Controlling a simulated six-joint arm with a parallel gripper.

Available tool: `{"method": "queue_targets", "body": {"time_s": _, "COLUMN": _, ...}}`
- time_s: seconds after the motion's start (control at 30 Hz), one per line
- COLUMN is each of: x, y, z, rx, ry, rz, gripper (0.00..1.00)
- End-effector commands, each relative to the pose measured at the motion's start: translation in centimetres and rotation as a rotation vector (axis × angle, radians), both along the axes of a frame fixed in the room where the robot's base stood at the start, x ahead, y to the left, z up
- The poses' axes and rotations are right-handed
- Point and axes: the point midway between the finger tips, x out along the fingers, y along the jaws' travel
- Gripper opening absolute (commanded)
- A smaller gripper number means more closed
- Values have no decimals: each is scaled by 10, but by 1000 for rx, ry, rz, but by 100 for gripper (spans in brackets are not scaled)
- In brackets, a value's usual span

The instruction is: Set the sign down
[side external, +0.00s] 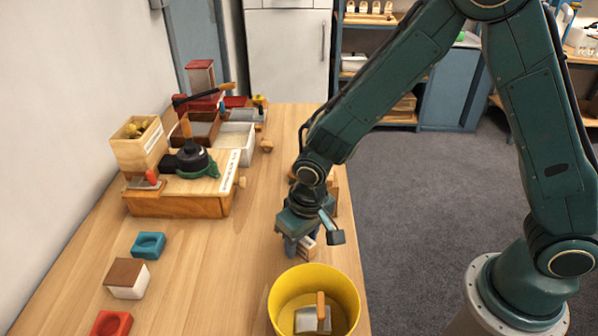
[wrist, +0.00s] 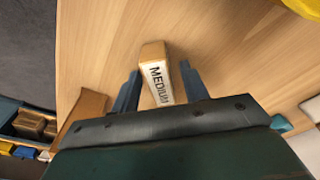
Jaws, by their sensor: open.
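The sign is a small wooden block with a white face reading "MEDIUM" (wrist: 157,75). In the wrist view it stands between the two fingers of my gripper (wrist: 160,88), with a visible gap on each side. In the side external view my gripper (side external: 299,246) is low over the table near its right edge, just behind the yellow bucket. Part of the sign (side external: 307,244) shows there below the gripper. My gripper is open around the sign. The sign's lower end is hidden by the gripper body in the wrist view.
The yellow bucket (side external: 270,300) holds a scoop with a wooden handle (side external: 320,305). A brown-lidded white box (side external: 127,278), a teal dish (side external: 148,245) and a red dish (side external: 111,323) lie at the left. A wooden station (side external: 178,203) stands behind them. The table middle is clear.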

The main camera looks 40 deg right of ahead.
Motion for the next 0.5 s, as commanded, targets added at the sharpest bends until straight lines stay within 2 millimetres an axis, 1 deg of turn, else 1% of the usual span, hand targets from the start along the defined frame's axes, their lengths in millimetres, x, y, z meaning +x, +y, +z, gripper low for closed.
{"method": "queue_targets", "body": {"time_s": 0.17, "x": 0, "y": 0, "z": 8, "rx": 1, "ry": -3, "rz": 0, "gripper": 45}}
{"method": "queue_targets", "body": {"time_s": 0.27, "x": -1, "y": 0, "z": 16, "rx": 1, "ry": -3, "rz": 0, "gripper": 45}}
{"method": "queue_targets", "body": {"time_s": 0.5, "x": -4, "y": 1, "z": 45, "rx": 3, "ry": -5, "rz": 0, "gripper": 45}}
